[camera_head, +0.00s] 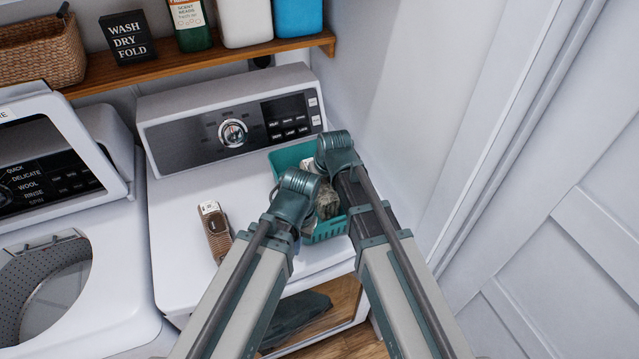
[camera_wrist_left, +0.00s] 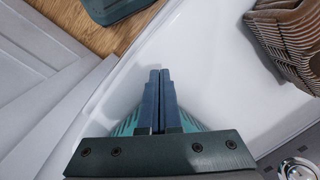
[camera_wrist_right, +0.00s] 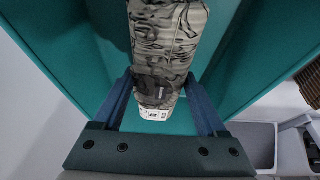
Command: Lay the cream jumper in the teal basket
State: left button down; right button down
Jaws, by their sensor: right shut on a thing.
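The teal basket (camera_head: 330,230) stands on the dryer top, partly hidden by my arms. A folded garment (camera_wrist_right: 165,45), cream-grey with dark markings and a white label, is inside it and appears to be the cream jumper. It shows in the head view (camera_head: 327,203) between my wrists. My right gripper (camera_wrist_right: 163,95) reaches into the basket and is shut on this garment, one finger on each side. Teal walls rise around it. My left gripper (camera_wrist_left: 160,75) is shut and empty beside the basket, above the white dryer top. Its fingertips are hidden in the head view.
A folded brown ribbed garment (camera_head: 216,232) lies on the dryer top left of the basket. The dryer panel (camera_head: 235,125) stands behind, with a wall close on the right. A washer (camera_head: 45,265) with its lid raised is at left. A wooden shelf (camera_head: 150,70) hangs above.

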pick_arm(q)
jog(key=shift+f, duration=0.15)
pick_arm(e)
jog(key=shift+f, duration=0.1)
grip_release()
pick_arm(q)
notch_tip(320, 180, up, 12)
jog(key=p, duration=1.1)
jog(key=shift+f, duration=0.25)
pick_arm(e)
jog(key=v, duration=1.2)
jog(key=shift+s, duration=0.1)
